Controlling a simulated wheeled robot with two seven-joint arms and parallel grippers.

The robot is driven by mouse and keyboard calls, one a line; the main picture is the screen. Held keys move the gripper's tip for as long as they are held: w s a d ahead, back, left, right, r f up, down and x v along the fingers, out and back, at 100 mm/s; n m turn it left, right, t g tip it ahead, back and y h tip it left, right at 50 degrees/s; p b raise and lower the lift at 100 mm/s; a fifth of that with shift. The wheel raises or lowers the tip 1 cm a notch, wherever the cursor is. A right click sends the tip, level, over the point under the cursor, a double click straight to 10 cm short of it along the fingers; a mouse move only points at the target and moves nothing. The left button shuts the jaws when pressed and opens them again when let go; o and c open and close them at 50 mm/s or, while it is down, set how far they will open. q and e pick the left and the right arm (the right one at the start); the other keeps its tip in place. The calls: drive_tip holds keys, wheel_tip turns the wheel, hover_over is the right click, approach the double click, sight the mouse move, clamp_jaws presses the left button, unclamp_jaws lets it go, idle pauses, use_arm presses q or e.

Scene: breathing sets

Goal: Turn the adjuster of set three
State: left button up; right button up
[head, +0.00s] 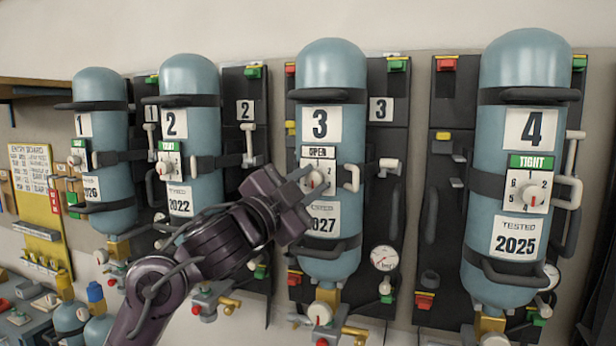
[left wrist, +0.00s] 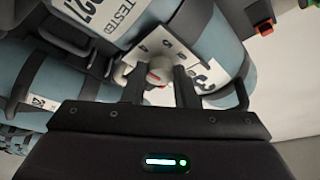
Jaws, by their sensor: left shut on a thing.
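Set three (head: 331,258) is a blue cylinder on a dark wall panel, with a white 3 label (head: 321,124) and an OPEN sign (head: 317,152). Its adjuster (head: 315,179) is a pale round knob with a red mark on a numbered white plate. My left gripper (head: 300,190) reaches it from the lower left and is shut on the knob. In the left wrist view the knob (left wrist: 158,73) sits between the two dark fingers (left wrist: 159,88). The fingers partly hide the plate, so the knob's setting is unclear. My right gripper is not in view.
Sets one (head: 101,150), two (head: 190,135) and four (head: 517,170) hang on either side; two and four stand close. A white side handle (head: 350,178) juts out right of the knob. A gauge (head: 384,258) and valves sit low. A yellow entry board (head: 38,190) is at left.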

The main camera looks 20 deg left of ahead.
use_arm(q)
drive_tip(key=shift+m, duration=0.4)
drive_tip(key=o, duration=1)
drive_tip(key=shift+s, duration=0.1)
drive_tip(key=b+v, duration=0.3)
drive_tip(key=v, duration=0.4)
drive_tip(key=shift+s+a, duration=0.2)
drive_tip(key=shift+s, duration=0.1)
drive_tip(key=shift+f, duration=0.15)
